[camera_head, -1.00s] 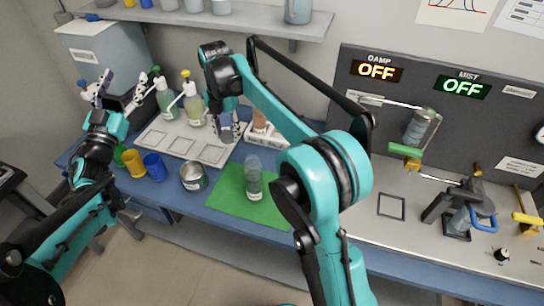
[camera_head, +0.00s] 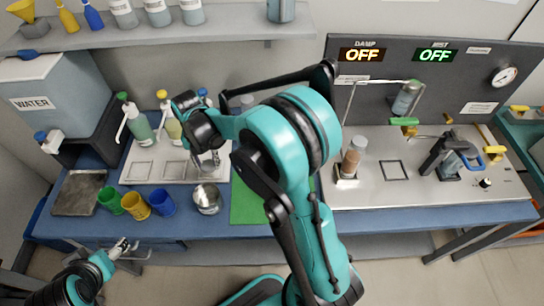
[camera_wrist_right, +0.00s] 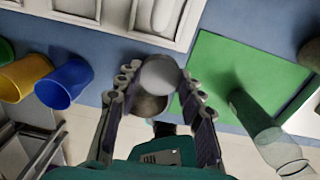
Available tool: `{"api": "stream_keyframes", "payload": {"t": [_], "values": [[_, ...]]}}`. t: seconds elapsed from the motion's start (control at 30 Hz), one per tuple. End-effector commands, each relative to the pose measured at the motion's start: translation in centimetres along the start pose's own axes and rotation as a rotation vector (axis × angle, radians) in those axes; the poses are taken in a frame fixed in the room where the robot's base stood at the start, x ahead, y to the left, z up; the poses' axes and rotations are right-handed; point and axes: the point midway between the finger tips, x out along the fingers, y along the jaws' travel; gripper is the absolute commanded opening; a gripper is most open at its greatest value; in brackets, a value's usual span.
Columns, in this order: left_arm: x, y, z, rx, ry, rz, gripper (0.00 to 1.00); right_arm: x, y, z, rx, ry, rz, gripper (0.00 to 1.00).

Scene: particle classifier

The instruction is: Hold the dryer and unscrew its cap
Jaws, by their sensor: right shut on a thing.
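My right gripper (camera_head: 208,163) hangs beside the front edge of the white tray, above the metal pot. In the wrist view it is shut on a grey round thing (camera_wrist_right: 160,74), seen end-on between its fingers; I cannot tell whether this is a cap. An upright tube with brown contents (camera_head: 352,157), possibly the dryer, stands in a white base at the console's left end, apart from both grippers. My left gripper (camera_head: 123,248) is low in front of the bench; its opening is too small to read.
A metal pot (camera_head: 207,199) stands below the right gripper. Green, yellow and blue cups (camera_head: 162,203) stand to its left. A clear bottle (camera_wrist_right: 265,130) is on the green mat (camera_head: 246,208).

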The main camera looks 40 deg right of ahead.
Motion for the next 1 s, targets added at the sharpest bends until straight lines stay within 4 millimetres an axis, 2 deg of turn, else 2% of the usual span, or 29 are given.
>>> {"api": "stream_keyframes", "payload": {"t": [0.1, 0.23, 0.33, 0.73, 0.87, 1.0], "values": [[-0.2, 0.4, 1.0, 0.010, -0.028, 0.015, 0.69, 0.1, -0.3, -0.2, -0.001, 0.000, 0.000, 0.03], [-0.2, 0.4, 1.1, 0.010, -0.031, 0.016, 0.69, 0.2, -0.2, -0.2, -0.001, 0.000, 0.000, 0.03], [0.1, 0.4, 1.3, 0.010, -0.030, 0.015, 0.69, 0.7, 0.6, -0.4, -0.005, 0.000, 0.000, 0.03], [2.4, 0.4, 3.0, 0.009, -0.028, 0.014, 0.69, 6.1, 8.8, -3.2, -0.006, 0.000, 0.000, 0.03], [2.7, 0.4, 3.2, 0.009, -0.028, 0.014, 0.69, 7.0, 10.4, -3.7, -0.004, 0.000, 0.000, 0.03], [2.9, 0.4, 3.3, 0.008, -0.028, 0.014, 0.69, 7.4, 10.9, -3.9, -0.002, 0.000, 0.000, 0.03]]}}
